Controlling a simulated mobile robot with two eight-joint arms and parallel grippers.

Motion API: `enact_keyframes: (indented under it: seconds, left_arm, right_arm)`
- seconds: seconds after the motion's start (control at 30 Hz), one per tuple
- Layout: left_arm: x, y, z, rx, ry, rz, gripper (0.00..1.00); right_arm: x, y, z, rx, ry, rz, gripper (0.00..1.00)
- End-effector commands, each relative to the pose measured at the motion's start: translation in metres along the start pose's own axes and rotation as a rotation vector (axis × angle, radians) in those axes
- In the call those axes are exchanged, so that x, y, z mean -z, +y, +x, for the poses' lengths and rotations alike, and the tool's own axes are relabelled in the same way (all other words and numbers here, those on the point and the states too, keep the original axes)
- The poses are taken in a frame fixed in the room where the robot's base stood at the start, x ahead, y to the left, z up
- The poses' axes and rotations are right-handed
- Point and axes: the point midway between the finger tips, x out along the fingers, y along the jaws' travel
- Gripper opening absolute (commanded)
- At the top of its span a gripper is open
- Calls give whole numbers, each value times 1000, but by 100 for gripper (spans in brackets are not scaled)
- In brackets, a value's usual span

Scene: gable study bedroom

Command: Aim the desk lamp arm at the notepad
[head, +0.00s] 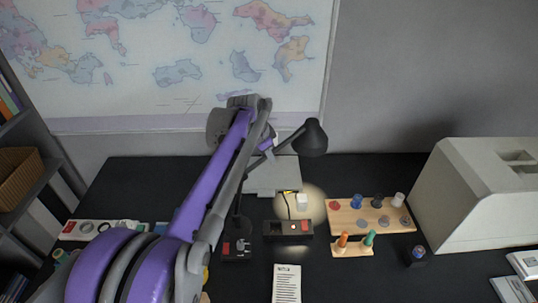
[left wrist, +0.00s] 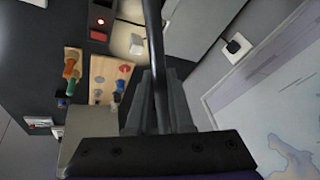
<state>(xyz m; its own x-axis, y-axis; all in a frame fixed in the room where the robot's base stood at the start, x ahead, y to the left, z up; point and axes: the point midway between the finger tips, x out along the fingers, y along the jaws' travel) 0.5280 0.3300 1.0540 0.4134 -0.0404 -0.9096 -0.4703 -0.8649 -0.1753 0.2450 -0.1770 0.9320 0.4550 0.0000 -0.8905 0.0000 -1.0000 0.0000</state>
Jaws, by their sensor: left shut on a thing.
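The desk lamp has a dark round head (head: 313,139) on a thin dark arm (head: 287,141). Its head hangs over the back of the desk, and a round pool of light (head: 315,207) falls below it. A white sheet with printed lines (head: 287,284), seemingly the notepad, lies at the front edge of view, outside the bright pool. My left gripper (head: 266,146) is at the lamp arm. In the left wrist view its fingers (left wrist: 160,85) are shut around the dark lamp rod (left wrist: 152,40). My purple arm hides part of the lamp. My right gripper is out of view.
A small black box with a red button (head: 289,229) and a white cube (head: 302,200) are near the light. A wooden rack with several pegs (head: 371,222) stands to the right. A large pale box-shaped machine (head: 480,195) fills the right side. A map hangs behind.

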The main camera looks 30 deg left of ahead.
Motion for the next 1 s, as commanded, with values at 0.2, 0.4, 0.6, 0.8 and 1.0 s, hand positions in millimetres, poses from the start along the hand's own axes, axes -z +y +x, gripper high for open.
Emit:
enact_keyframes:
  seconds: [0.2,0.4,0.6,0.8,1.0]
  left_arm:
    - [0,0,0,0,0,0,0]
    - [0,0,0,0,0,0,0]
    - [0,0,0,1,0,0,0]
    - [0,0,0,0,0,1,0]
    - [0,3,-1,-11,6,26,0]
  right_arm:
    - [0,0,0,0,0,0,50]
    - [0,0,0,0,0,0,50]
    - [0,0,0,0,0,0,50]
    - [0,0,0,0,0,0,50]
    - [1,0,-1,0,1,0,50]
